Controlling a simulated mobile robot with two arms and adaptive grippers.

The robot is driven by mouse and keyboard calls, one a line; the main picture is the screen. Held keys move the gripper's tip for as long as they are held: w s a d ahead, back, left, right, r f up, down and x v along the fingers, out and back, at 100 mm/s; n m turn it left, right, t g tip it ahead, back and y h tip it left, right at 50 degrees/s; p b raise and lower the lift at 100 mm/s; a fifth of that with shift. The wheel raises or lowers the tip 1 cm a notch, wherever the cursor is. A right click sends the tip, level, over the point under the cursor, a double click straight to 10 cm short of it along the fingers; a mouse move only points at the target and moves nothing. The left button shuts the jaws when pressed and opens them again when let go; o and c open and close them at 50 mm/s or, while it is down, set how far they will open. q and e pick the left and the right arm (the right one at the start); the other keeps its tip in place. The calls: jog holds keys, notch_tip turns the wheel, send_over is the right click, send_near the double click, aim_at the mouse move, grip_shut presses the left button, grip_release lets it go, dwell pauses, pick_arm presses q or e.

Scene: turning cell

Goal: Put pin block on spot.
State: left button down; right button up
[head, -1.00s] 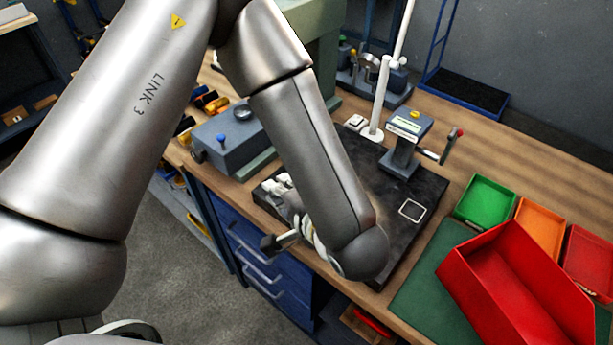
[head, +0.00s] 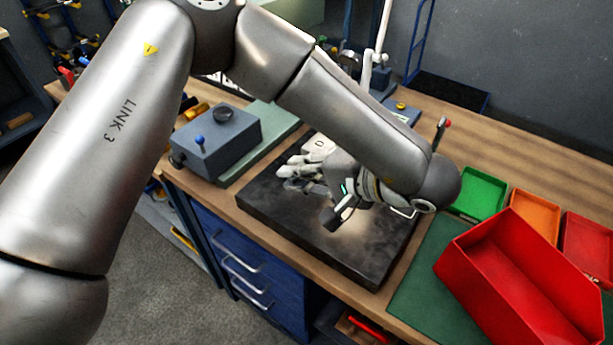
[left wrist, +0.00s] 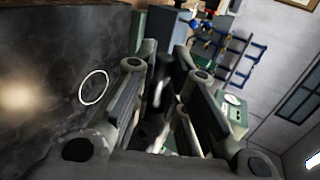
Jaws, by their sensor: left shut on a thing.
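My left gripper (head: 300,172) is over the dark plate on the bench, its fingers pointing left in the head view. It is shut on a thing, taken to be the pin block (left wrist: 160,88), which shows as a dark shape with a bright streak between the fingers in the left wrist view. Its outline is hard to make out, and the fingers hide it in the head view. A white ring (left wrist: 94,88) is marked on the dark plate (head: 268,208), beside the fingers in the left wrist view. A white outlined mark (head: 405,212) is mostly hidden behind my arm. My right gripper is not in view.
A blue-grey fixture (head: 215,142) stands left of the plate. Green (head: 480,193), orange (head: 535,217) and red bins, with a large red tray (head: 520,270), stand at the right. A lamp post (head: 379,45) rises behind my arm. The plate's front is clear.

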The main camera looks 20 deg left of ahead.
pick_arm(q)
jog(key=w+a+f, duration=0.1)
jog(key=w+f, duration=0.1)
jog(key=w+a+f+p, duration=0.1)
jog(key=w+f, duration=0.1)
jog(key=w+a+f, duration=0.2)
jog(key=w, duration=0.1)
jog(key=shift+f, duration=0.35)
jog(key=shift+a+f, duration=0.15)
jog(key=shift+f, duration=0.1)
jog(key=shift+f+p, duration=0.3)
jog(key=shift+p, duration=0.25)
jog(key=shift+w+f+p, duration=0.15)
jog(key=shift+f+p, duration=0.25)
jog(key=shift+f, duration=0.75)
jog(key=shift+f, duration=0.15)
